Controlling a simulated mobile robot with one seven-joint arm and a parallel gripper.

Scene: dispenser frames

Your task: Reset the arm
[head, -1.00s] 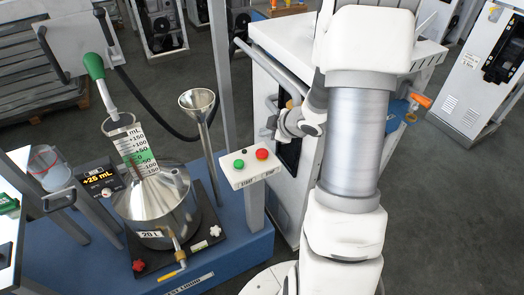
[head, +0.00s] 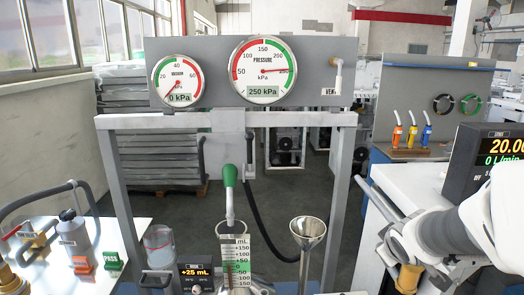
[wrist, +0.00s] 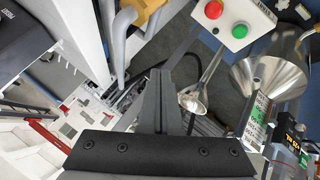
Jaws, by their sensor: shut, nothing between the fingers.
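My gripper (wrist: 160,88) shows in the wrist view as dark fingers closed together above a black bracket, with nothing between them. In the head view my arm (head: 450,232) reaches in from the right edge, its grey wrist end beside the white cabinet (head: 432,175). The fingertips are hard to make out there. In the wrist view the fingers are near a steel funnel (wrist: 193,100), which lies beyond them; I cannot tell the exact gap.
A grey frame (head: 228,121) carries a vacuum gauge (head: 177,82) and a pressure gauge (head: 263,72). A graduated cylinder (head: 236,258) and a funnel (head: 307,232) stand below. The wrist view shows a button box (wrist: 226,24) and a steel vessel (wrist: 270,78) close by.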

